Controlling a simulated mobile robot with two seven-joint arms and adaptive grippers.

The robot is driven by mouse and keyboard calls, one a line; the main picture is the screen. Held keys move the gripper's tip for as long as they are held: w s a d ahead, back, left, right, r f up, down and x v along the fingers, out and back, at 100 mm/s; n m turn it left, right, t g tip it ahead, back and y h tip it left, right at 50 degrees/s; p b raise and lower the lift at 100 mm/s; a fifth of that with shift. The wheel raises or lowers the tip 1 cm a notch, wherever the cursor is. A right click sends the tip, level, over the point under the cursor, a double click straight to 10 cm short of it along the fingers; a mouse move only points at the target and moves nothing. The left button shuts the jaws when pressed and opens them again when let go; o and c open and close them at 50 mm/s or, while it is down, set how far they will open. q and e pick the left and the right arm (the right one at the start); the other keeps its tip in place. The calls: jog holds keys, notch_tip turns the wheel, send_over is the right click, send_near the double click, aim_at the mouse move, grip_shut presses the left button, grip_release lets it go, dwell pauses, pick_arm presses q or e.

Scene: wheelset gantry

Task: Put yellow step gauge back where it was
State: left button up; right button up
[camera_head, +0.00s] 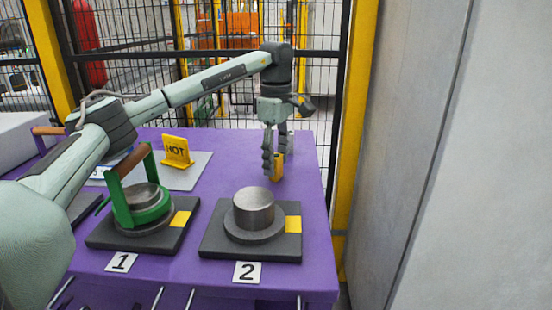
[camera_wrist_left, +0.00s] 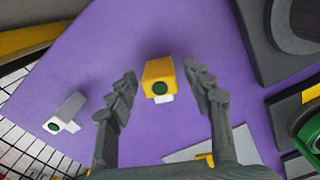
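The yellow step gauge (camera_head: 278,168) stands on the purple table, right of centre and behind plate 2 in the head view. In the left wrist view the gauge (camera_wrist_left: 158,72) shows a dark green round spot and a small white part. My left gripper (camera_head: 274,160) points down over it. In the wrist view the fingers of my left gripper (camera_wrist_left: 160,80) are spread on either side of the gauge, with purple gaps showing on both sides. The gauge's far side is hidden. My right gripper is not in view.
Plate 2 (camera_head: 220,238) bears a metal cylinder (camera_head: 254,208). Plate 1 (camera_head: 105,232) bears a green brown-handled tool (camera_head: 150,208) around a metal part. A yellow HOT sign (camera_head: 177,152) stands on a grey sheet (camera_head: 198,172). Mesh fence stands behind.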

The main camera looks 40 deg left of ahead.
aim_at(276, 156)
pick_arm(q)
jog(key=shift+r, duration=0.5)
notch_tip(276, 156, up, 11)
jog(key=p, duration=0.1)
jog(key=shift+r, duration=0.15)
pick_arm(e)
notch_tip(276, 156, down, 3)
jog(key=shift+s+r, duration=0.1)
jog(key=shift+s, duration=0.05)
